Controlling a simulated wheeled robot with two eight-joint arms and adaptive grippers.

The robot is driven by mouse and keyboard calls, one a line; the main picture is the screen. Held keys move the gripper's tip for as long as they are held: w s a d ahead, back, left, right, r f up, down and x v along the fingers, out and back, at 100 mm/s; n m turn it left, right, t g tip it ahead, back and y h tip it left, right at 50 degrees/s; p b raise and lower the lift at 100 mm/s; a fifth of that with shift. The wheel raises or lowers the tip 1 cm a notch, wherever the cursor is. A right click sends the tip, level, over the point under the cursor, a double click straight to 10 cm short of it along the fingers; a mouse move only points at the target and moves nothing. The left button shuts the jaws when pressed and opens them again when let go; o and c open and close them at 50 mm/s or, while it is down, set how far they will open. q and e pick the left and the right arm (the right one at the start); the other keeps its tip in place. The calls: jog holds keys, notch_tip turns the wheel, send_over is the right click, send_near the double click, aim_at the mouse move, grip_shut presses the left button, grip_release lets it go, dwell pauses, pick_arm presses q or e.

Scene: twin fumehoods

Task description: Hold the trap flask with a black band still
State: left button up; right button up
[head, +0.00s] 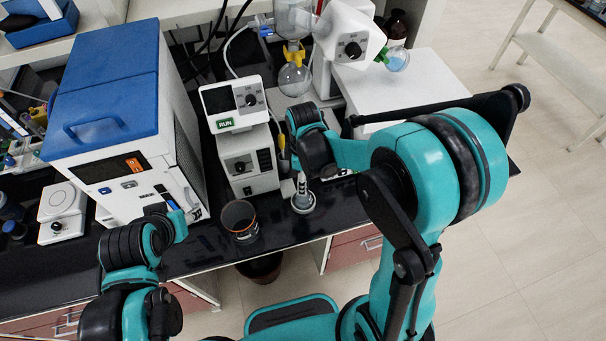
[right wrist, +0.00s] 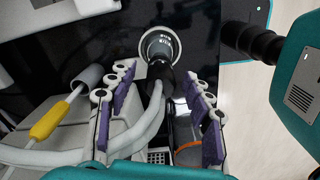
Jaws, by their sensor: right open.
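The trap flask (head: 303,201) stands on the black bench top, in front of the white instrument in the head view. In the right wrist view the flask (right wrist: 160,45) shows from above as a pale round base with a dark neck or band and a grey hose. My right gripper (right wrist: 160,88) is open; its purple-padded fingers are on either side of the flask's dark upper part and hose, with gaps visible. Contact is not seen. In the head view my right wrist hides most of that gripper. My left gripper (head: 173,206) is in front of the blue-topped box, its fingers unclear.
A dark beaker (head: 240,219) stands near the bench's front edge, left of the flask. The white instrument (head: 245,150) with a RUN label stands behind. A round glass flask (head: 294,80) hangs further back. A yellow-sleeved tube (right wrist: 50,120) lies left of my right fingers.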

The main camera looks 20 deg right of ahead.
grip_shut()
grip_release()
